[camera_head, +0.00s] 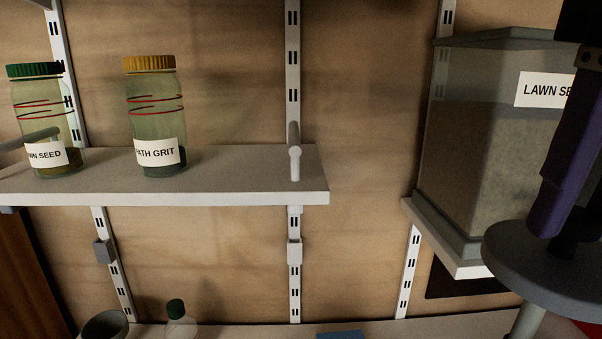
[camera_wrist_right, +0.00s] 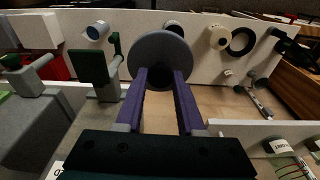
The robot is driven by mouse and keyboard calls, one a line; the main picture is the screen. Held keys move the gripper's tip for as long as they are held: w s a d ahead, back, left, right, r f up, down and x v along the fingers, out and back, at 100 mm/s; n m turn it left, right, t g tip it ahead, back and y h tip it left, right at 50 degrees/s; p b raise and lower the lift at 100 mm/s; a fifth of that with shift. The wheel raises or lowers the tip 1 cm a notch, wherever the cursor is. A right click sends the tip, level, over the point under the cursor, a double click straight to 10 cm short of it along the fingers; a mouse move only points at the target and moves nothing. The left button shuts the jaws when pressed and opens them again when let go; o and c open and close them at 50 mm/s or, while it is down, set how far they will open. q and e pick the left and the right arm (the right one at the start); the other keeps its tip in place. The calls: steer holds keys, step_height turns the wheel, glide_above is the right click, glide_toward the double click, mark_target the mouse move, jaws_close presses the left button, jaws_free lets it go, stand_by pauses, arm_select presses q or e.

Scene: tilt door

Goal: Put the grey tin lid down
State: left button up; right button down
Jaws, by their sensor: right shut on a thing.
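The grey tin lid (camera_head: 520,268) is a round, flat grey disc at the lower right of the head view. It is held up in front of the clear lawn seed bin. My right gripper (camera_head: 568,232) comes down from above with purple fingers and is shut on the lid's top. In the right wrist view the lid (camera_wrist_right: 160,45) shows as a disc at the fingertips of my right gripper (camera_wrist_right: 160,74); its grasped part is mostly hidden. My left gripper is not in view.
The lawn seed bin (camera_head: 470,140) stands on a right-hand shelf close behind the lid. A white shelf (camera_head: 235,180) holds a green-capped jar (camera_head: 40,120) and a yellow-capped path grit jar (camera_head: 152,115); its right part is clear. A lower pale surface (camera_head: 250,332) carries small items.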

step_height(320, 180, up, 36)
steer(key=p, duration=3.4)
steer(key=shift+r+p, duration=0.15)
steer(key=shift+p, duration=0.2)
